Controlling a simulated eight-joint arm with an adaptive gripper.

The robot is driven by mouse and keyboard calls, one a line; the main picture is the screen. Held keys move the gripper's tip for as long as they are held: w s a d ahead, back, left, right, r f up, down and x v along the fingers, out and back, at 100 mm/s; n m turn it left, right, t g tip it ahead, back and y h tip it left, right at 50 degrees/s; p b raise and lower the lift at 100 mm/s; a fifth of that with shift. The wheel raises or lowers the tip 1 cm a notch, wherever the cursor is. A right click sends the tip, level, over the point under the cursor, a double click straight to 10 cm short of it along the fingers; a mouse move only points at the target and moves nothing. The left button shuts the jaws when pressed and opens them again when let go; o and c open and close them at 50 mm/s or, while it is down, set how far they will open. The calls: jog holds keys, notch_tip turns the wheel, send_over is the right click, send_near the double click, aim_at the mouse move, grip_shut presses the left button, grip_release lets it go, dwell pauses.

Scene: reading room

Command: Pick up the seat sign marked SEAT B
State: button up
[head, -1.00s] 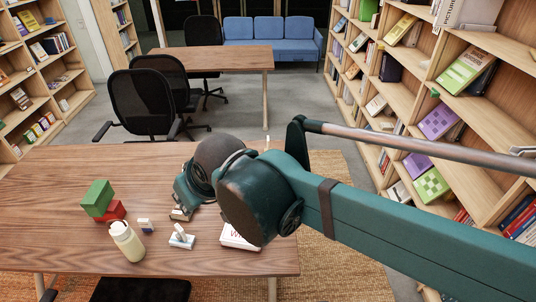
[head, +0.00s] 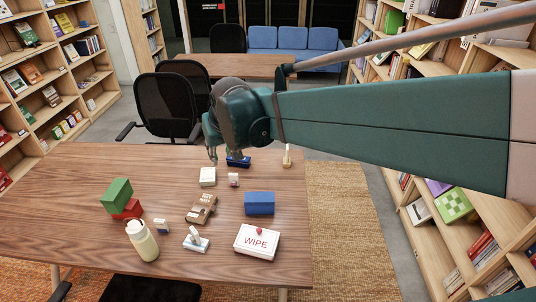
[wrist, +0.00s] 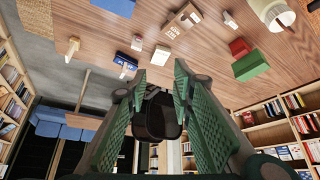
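No lettering reading SEAT B is legible, so I cannot tell which small stand is the seat sign. Candidates are a small white stand (head: 233,179) at mid-table, another (head: 161,225) beside the red block, a white-and-blue stand (head: 196,241) near the front, and a light wooden stand (head: 287,157) at the far right. My gripper (head: 212,153) hangs near the table's far edge, over or beside a dark blue item (head: 238,161) it partly hides. In the wrist view my gripper (wrist: 160,82) is open, with nothing between its green fingers.
Chairs (head: 170,105) stand beyond.

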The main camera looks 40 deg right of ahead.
jog(key=w+d+f+m, duration=0.1)
jog(key=w+d+f, duration=0.25)
jog(key=d, duration=0.35)
jog(key=w+d+f+m+g+h, duration=0.1)
jog(key=w+d+f, duration=0.1)
jog(key=w+d, duration=0.35)
jog(key=w+d+f+m, duration=0.1)
jog(key=w+d+f, duration=0.2)
jog(key=d, duration=0.6)
jog(key=w+d+f+m+g+b, duration=0.1)
jog(key=d+f, duration=0.7)
jog(key=d, duration=0.4)
jog(key=d+f+m, duration=0.1)
jog(key=d+f, duration=0.7)
jog(key=d, duration=0.3)
jog(key=shift+w+d+f+m+g+b, duration=0.15)
jog(key=shift+w+d+m+g+b, duration=0.2)
jog(key=shift+d+m+g, duration=0.05)
jog(key=shift+f, duration=0.15)
jog(key=shift+x, duration=1.15)
jog(key=shift+b+x, duration=0.7)
jog(key=shift+x, duration=1.95)
